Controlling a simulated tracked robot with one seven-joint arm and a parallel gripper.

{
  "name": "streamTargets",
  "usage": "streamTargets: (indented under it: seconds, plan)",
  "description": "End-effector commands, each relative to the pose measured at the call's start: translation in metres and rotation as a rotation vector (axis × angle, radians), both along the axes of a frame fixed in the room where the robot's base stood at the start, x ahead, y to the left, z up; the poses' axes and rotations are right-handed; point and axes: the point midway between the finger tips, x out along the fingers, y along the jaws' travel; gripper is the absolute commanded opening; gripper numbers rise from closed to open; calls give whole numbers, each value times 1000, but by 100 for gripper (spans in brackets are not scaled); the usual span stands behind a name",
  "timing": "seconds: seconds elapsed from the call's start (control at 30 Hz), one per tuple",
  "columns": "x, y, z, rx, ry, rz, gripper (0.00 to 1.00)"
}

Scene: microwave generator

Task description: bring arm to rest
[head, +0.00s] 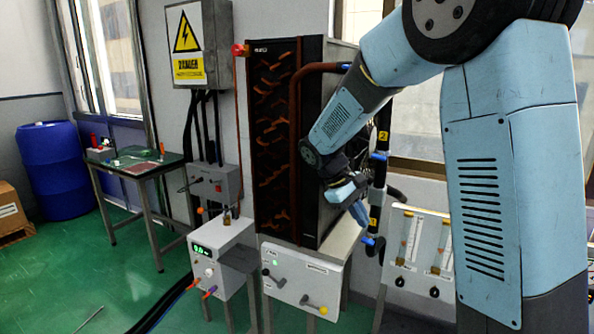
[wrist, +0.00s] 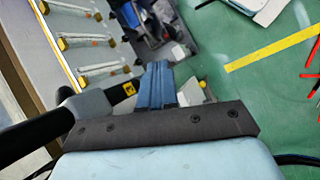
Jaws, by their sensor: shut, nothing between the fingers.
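My gripper (head: 359,213) hangs from my light-blue arm in the head view, in front of the right side of the dark generator cabinet (head: 283,140). The gripper points down and to the right. In the wrist view its blue fingers (wrist: 157,88) are together with nothing between them. The fingers appear close to a black pipe with yellow number tags (head: 376,195); whether they touch it I cannot tell.
A white panel with flow tubes (head: 417,245) stands right of the gripper. A control box with levers (head: 300,283) and a power unit (head: 220,252) stand below the cabinet. A side table (head: 137,163) and blue barrel (head: 65,168) are at left. Green floor (head: 110,270) is open there.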

Motion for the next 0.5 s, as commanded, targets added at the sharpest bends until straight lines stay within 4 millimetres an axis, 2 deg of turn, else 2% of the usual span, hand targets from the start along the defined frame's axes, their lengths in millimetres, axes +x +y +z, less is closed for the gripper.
streamTargets:
  seconds: [0.03,0.2,0.5]
  plan:
    - [-9,-8,10,33,-24,-23,0]
    - [-36,-26,34,133,-97,-93,0]
    - [-88,-51,70,292,-240,-210,0]
